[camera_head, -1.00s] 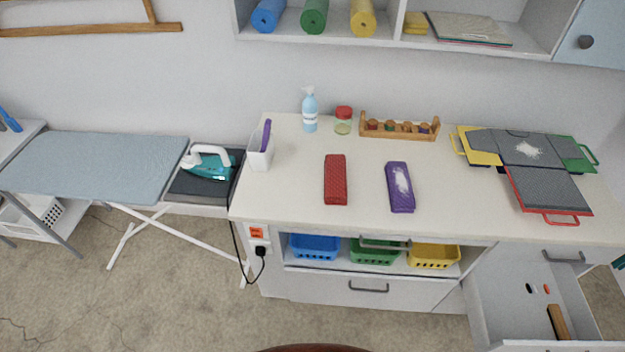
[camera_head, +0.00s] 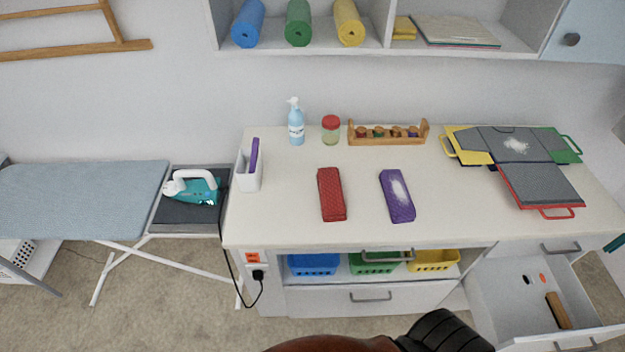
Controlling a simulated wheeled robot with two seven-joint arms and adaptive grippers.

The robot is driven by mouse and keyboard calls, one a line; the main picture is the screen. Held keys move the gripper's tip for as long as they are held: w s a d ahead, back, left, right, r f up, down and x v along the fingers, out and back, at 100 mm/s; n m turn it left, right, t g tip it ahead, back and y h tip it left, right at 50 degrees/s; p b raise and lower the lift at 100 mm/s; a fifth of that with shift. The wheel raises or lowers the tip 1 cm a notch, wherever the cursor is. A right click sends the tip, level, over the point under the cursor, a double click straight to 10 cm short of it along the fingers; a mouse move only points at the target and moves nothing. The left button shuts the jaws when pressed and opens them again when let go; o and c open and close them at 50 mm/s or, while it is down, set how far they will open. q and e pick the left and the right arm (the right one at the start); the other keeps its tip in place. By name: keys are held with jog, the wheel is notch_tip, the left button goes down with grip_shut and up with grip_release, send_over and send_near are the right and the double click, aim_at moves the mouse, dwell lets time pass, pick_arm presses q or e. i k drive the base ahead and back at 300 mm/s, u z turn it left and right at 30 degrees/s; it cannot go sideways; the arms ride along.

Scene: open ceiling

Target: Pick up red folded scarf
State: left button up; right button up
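The red folded scarf (camera_head: 331,194) lies flat on the white counter (camera_head: 290,222), left of a purple folded scarf (camera_head: 397,196) that has a white patch on it. Nothing covers or touches the red scarf. No gripper fingers show. A reddish-brown and black part at the bottom edge seems to be my own arm, well in front of the counter.
Behind the scarf stand a spray bottle (camera_head: 296,125), a red-lidded jar (camera_head: 331,130) and a wooden rack (camera_head: 388,134). A white holder (camera_head: 249,170) is to its left. At right are boards with a grey garment (camera_head: 515,148) and an open drawer (camera_head: 508,300).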

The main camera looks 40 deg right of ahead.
aim_at(333, 209)
jog(key=i, duration=0.5)
jog(key=z, duration=0.7)
